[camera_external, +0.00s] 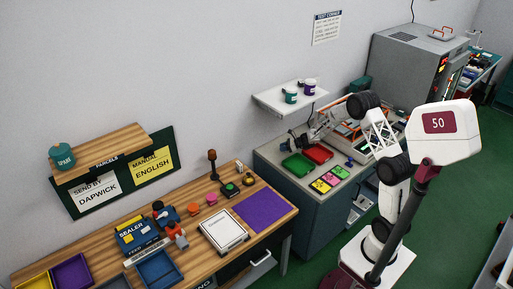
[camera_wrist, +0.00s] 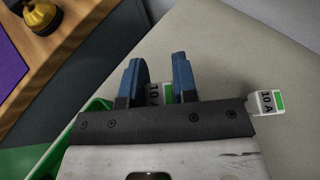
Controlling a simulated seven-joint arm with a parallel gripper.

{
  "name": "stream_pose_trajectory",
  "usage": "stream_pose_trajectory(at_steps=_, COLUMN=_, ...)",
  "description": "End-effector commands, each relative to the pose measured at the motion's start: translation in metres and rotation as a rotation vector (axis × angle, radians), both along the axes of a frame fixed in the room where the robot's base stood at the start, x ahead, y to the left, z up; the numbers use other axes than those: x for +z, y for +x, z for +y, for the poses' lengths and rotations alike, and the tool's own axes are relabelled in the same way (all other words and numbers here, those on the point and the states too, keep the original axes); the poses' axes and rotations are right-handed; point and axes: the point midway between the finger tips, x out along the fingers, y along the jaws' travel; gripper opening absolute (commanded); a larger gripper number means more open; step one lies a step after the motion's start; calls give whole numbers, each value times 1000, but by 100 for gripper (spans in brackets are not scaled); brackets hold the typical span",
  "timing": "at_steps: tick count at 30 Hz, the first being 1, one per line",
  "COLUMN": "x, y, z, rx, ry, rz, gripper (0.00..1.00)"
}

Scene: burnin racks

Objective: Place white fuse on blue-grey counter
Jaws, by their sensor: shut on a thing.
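My gripper (camera_wrist: 158,75) has its two blue fingers shut on a white fuse (camera_wrist: 155,96) marked "10 A" with a green patch. Part of this fuse is hidden by the fingers and the dark gripper plate. A second white "10 A" fuse (camera_wrist: 267,102) shows to the right of the fingers over the counter. The grey counter top (camera_wrist: 235,65) lies below my gripper; whether the held fuse touches it I cannot tell. In the external view my gripper (camera_external: 293,140) is low over the back left part of the blue-grey counter (camera_external: 268,157); the fuses are too small to make out there.
A green tray (camera_external: 298,166) and a red tray (camera_external: 318,153) sit on the counter, with coloured squares (camera_external: 329,179) in front. A wall shelf (camera_external: 280,101) with two cups hangs above. The wooden bench (camera_external: 285,205) with a purple mat (camera_external: 265,209) stands to the left.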

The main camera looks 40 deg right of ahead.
Motion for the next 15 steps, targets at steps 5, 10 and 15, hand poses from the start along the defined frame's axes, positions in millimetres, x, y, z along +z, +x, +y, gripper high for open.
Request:
stream_pose_trajectory(at_steps=5, x=-1, y=16, z=-1, rx=1, ry=0, rz=0, gripper=4)
stream_pose_trajectory(at_steps=10, x=-1, y=21, z=-1, rx=1, ry=0, rz=-1, gripper=4)
stream_pose_trajectory(at_steps=15, x=-1, y=20, z=-1, rx=0, ry=0, rz=-1, gripper=4)
